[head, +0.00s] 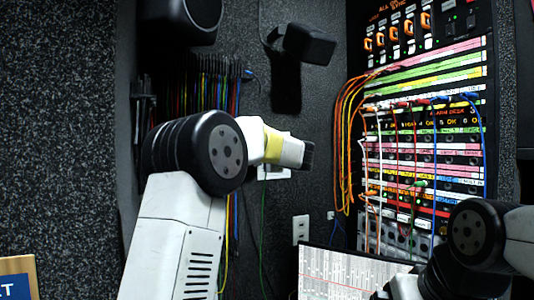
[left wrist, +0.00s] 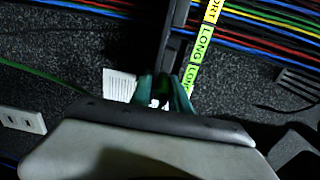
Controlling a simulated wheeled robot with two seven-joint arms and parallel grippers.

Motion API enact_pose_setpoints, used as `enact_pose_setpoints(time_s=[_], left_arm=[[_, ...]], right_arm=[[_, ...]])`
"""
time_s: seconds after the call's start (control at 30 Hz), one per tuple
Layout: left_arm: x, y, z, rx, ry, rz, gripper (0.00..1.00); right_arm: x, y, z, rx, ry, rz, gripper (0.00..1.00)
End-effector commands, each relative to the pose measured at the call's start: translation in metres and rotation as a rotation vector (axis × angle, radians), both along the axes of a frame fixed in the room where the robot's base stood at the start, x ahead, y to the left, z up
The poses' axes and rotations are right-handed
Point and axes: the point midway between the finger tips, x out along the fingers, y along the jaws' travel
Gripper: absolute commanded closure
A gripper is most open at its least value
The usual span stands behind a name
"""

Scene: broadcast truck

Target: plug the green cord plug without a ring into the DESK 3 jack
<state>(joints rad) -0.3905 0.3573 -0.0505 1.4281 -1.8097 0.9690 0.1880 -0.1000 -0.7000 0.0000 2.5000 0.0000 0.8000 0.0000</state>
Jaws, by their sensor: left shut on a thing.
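My left gripper (head: 306,154) is in front of the grey wall, between the hanging cords and the patch panel. In the left wrist view, the left gripper (left wrist: 160,98) is shut on a green cord plug (left wrist: 159,88), mostly hidden between the fingers. A green cord (left wrist: 45,85) shows left of the gripper in that view. Whether the held plug has a ring cannot be seen. The patch panel (head: 490,150) stands at the right with coloured label strips; the DESK 3 jack cannot be picked out at this size. My right arm is at the lower right; its fingertips are not visible.
Many coloured cords (head: 205,85) hang on a wall rack behind my left arm. Orange cords (head: 345,140) loop at the panel's left edge, and red, white and blue cords cross its face. A screen (head: 340,275) stands below. A wall outlet (head: 301,229) is left of the panel.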

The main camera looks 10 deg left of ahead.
Motion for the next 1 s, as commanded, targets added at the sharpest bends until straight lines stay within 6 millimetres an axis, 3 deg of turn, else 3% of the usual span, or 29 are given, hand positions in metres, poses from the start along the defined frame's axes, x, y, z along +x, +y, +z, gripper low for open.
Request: enact_pose_setpoints(time_s=[0.03,0.73,0.77,1.0], left_arm=[[-0.0012,0.0005,0.01,0.005,-0.016,-0.002,1.0],[-0.0018,0.0006,0.0109,0.005,-0.017,-0.002,1.0],[-0.0018,0.0006,0.011,0.005,-0.017,-0.002,0.74],[-0.001,0.0004,0.0074,0.003,-0.012,-0.002,0.27]], right_arm=[[0.0,0.0,0.0,0.0,0.0,0.0,0.0],[0.0,0.0,0.0,0.0,0.0,0.0,0.0],[0.0,0.0,0.0,0.0,0.0,0.0,0.0],[0.0,0.0,0.0,0.0,0.0,0.0,0.0]])
